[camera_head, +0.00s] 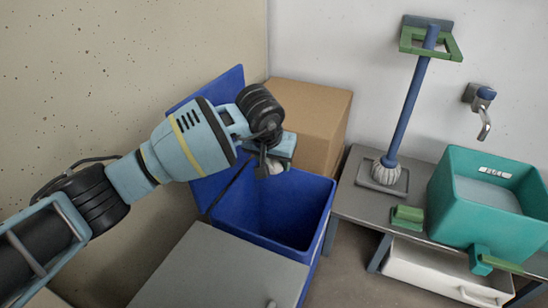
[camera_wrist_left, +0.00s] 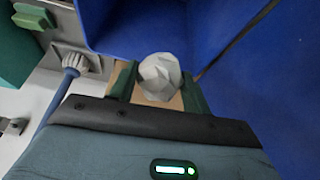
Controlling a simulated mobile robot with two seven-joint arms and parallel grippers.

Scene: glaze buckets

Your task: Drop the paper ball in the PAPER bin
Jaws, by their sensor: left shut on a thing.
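The paper ball (camera_wrist_left: 159,76) is a pale grey crumpled lump held between the two dark green fingers of my left gripper (camera_wrist_left: 160,84). In the head view my left gripper (camera_head: 268,165) is over the open blue bin (camera_head: 321,221), near its back left part, and a bit of the ball (camera_head: 275,167) shows below it. The bin's blue lid (camera_head: 206,95) stands raised behind my arm. No label on the bin is readable. The bin's blue inner wall (camera_wrist_left: 170,25) fills the top of the left wrist view. My right gripper is not in view.
A cardboard box (camera_head: 311,108) stands behind the bin. A grey cabinet (camera_head: 215,272) is in front of it. To the right, a grey bench (camera_head: 351,203) holds a brush with a blue handle (camera_head: 407,105) and a teal bucket (camera_head: 455,211). A white drawer (camera_head: 435,270) is below.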

